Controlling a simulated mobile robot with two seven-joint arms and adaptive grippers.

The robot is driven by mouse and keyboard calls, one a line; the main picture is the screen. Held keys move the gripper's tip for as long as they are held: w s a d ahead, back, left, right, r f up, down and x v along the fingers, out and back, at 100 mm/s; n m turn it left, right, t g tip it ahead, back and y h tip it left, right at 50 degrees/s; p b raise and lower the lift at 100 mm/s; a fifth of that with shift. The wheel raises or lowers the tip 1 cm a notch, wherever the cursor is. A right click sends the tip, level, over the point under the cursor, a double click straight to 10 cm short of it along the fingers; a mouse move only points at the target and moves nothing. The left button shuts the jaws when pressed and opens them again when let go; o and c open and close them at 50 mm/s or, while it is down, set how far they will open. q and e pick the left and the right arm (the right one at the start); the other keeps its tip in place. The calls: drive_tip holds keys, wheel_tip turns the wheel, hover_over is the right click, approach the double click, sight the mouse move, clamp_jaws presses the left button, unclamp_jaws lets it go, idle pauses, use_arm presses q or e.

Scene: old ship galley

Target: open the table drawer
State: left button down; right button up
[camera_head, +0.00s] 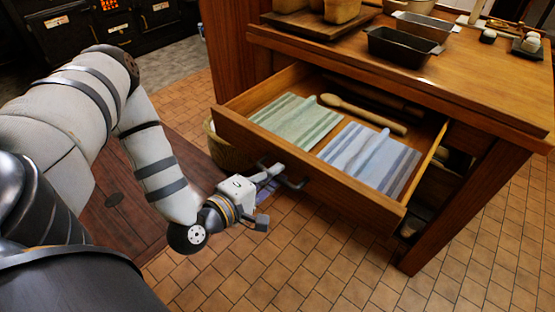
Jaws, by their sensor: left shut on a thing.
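The wooden table (470,92) stands at the right. Its drawer (345,192) is pulled well out towards me. Inside lie a green striped cloth (297,118), a blue striped cloth (370,158) and a wooden spoon (362,115). A dark handle (295,183) is on the drawer front. My left gripper (272,176) is at the handle and shut on it; the fingertips are small in the picture. My right gripper is not in view.
Dark loaf pans (398,48), bread on a board and small items stand on the tabletop. A wicker basket (228,150) is on the floor behind the drawer's left end. The tiled floor (300,265) in front is clear.

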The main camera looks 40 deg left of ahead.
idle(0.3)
use_arm(q)
drive_tip(key=c, duration=1.7)
unclamp_jaws()
drive_tip(key=shift+o, duration=0.2)
drive_tip(key=shift+s, duration=0.1)
drive_tip(key=v, duration=1.2)
drive_tip(key=s+d+f+m+g+h, duration=0.2)
drive_tip(key=s+d+f+m+g, duration=0.25)
drive_tip(key=f+m+g, duration=0.2)
drive_tip(key=s+d+f+m+g+h, duration=0.1)
drive_tip(key=s+d+f+m+g, duration=0.2)
drive_tip(key=d+f+m+g, duration=0.4)
drive_tip(key=s+a+f+m+g+y, duration=0.2)
drive_tip(key=s+a+m+g+y, duration=0.1)
drive_tip(key=s, duration=0.5)
drive_tip(key=shift+a+m+g+y, duration=0.3)
drive_tip(key=shift+a+m+g, duration=0.05)
drive_tip(key=shift+a, duration=0.5)
